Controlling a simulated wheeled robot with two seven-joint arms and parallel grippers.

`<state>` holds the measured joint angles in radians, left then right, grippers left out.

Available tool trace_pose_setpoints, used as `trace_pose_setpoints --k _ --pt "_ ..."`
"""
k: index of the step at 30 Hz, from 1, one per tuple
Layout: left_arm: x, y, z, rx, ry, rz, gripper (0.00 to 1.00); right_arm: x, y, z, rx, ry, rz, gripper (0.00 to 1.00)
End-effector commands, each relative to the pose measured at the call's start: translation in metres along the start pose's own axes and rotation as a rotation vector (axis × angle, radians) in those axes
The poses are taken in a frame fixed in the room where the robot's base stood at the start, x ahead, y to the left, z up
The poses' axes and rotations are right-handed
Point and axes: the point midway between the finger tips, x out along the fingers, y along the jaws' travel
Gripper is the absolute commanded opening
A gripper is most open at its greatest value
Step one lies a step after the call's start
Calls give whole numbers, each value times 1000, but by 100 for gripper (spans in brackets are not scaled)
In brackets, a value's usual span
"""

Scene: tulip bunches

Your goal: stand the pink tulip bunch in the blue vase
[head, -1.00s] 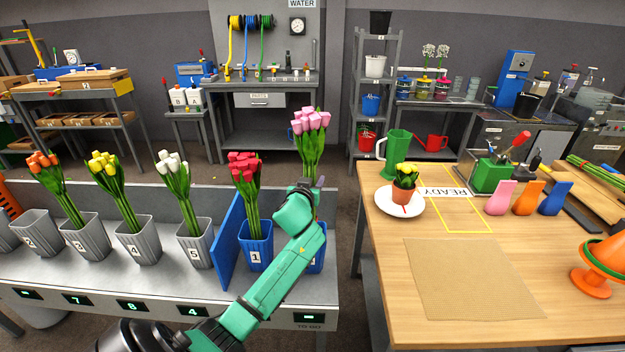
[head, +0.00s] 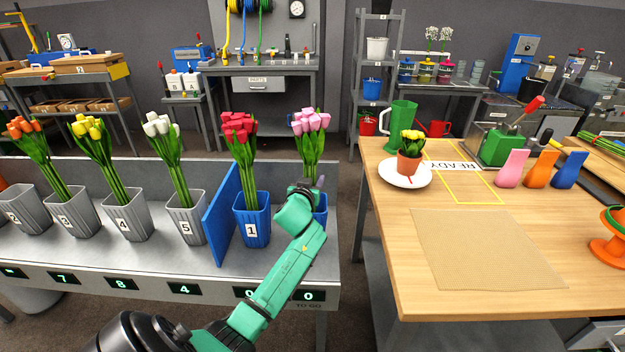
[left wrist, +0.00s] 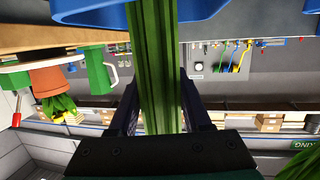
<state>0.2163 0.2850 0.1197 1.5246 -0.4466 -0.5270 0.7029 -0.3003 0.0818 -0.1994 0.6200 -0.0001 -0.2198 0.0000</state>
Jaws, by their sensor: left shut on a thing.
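The pink tulip bunch (head: 311,124) stands upright at the right end of the grey bench. My left gripper (head: 305,187) is shut on its green stems (left wrist: 158,75), which run between the two fingers in the left wrist view. The blue vase (head: 321,209) at the bench's right end is mostly hidden behind my green arm. Its rim (left wrist: 90,13) shows at the top of the left wrist view, with the stems running down into or past it; the stem ends are hidden. My right gripper is not in view.
Left of it, another blue vase (head: 252,218) marked 1 holds red tulips (head: 240,130), beside a blue divider (head: 221,215). Several grey vases with tulips stand further left. The wooden table (head: 395,240) on the right holds a potted yellow plant (head: 409,160) and a green jug (head: 401,125).

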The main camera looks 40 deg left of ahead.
Motion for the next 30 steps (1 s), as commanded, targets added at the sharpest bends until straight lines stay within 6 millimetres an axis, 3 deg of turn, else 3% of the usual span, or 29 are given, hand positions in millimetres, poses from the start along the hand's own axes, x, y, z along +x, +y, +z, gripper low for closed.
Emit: trace_pose_setpoints --k 24,25,27,30 --pt "3 0 14 1 2 1 0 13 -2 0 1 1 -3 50" --pt "3 0 12 1 3 1 60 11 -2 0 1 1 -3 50" --pt "3 0 12 1 2 1 84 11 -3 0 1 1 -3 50" --pt "3 0 12 1 2 0 84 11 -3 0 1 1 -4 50"
